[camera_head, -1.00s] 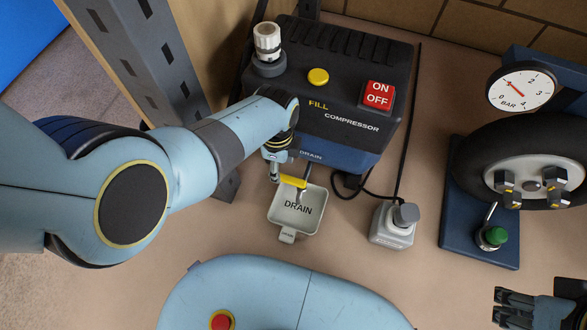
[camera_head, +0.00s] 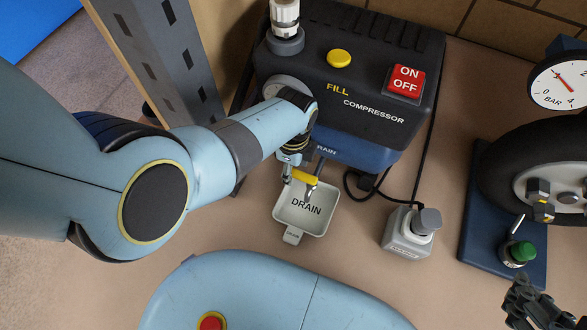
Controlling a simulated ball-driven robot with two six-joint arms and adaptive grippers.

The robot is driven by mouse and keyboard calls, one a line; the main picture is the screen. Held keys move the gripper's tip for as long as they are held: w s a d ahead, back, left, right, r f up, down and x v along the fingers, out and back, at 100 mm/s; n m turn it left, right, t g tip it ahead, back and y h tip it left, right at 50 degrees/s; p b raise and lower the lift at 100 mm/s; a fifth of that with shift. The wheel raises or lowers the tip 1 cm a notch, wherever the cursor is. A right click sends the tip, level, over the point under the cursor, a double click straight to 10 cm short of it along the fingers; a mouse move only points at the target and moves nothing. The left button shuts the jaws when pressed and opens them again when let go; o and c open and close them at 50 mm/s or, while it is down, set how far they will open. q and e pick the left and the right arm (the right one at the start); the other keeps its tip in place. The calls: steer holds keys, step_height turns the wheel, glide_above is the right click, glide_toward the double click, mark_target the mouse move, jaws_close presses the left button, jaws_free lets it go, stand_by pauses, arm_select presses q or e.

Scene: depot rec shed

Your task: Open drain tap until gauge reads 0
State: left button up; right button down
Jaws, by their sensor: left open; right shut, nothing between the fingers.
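The black and blue compressor (camera_head: 350,95) stands at the back centre. Its yellow drain tap handle (camera_head: 306,178) sits low on the front, above a grey drain tray (camera_head: 318,222). A pale round dial (camera_head: 277,86) on the compressor's left is mostly hidden by my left arm, so its reading cannot be made out. My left gripper (camera_head: 287,174) is open beside the handle's left end; contact cannot be told. My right gripper (camera_head: 530,305) is shut and empty at the lower right. Another gauge marked BAR (camera_head: 565,90) has its red needle pointing to the upper left.
A wheel (camera_head: 520,165) on a blue stand (camera_head: 478,235) with a green-capped part (camera_head: 523,252) is at the right. A grey metal post (camera_head: 160,60) rises at the left. Open tabletop lies in front of the bottle.

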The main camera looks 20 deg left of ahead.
arm_select(q)
steer(key=shift+f, duration=0.25)
steer(key=shift+c, duration=0.2)
jaws_close()
stand_by(0.3)
